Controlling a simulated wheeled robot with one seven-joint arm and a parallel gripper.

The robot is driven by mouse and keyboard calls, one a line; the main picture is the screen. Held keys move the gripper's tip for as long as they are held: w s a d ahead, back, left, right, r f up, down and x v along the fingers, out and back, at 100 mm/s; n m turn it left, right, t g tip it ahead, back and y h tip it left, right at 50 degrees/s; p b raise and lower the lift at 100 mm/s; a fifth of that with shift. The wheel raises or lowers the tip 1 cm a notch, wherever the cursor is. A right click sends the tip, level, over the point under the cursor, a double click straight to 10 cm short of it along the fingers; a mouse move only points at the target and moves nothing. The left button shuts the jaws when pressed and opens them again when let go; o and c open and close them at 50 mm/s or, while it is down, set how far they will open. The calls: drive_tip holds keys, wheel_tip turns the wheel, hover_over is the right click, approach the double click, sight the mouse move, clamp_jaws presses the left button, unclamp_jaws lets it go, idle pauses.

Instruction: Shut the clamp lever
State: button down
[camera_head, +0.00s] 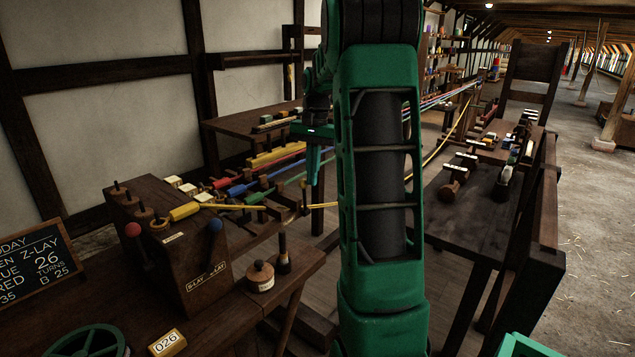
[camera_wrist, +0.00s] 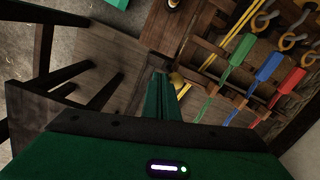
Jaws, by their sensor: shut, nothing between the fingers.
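My gripper (camera_head: 312,178) hangs with its green fingers pointing down, near the coloured strands in the head view. In the wrist view its fingers (camera_wrist: 161,85) are together with nothing between them. I cannot tell for certain which part is the clamp lever.
Yellow, red, blue and green (camera_head: 254,197) pieces lie along the strands behind the box. A dark bench (camera_head: 455,230) with small items stands right of my arm. A slate (camera_head: 42,262), a number tag (camera_head: 167,343) and a green wheel (camera_head: 90,343) are at the front left.

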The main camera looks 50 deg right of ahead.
drive_tip(key=shift+w+a+g, duration=0.15)
drive_tip(key=shift+w+g, duration=1.25)
drive_tip(key=shift+w, duration=1)
drive_tip(key=shift+w+a, duration=0.1)
drive_tip(key=shift+w, duration=0.1)
wheel_tip(320, 180, up, 12)
drive_tip(key=d, duration=0.1)
drive_tip(key=shift+s+d+f, duration=0.2)
drive_tip(key=shift+s+d, duration=0.05)
drive_tip(key=shift+d, duration=0.15)
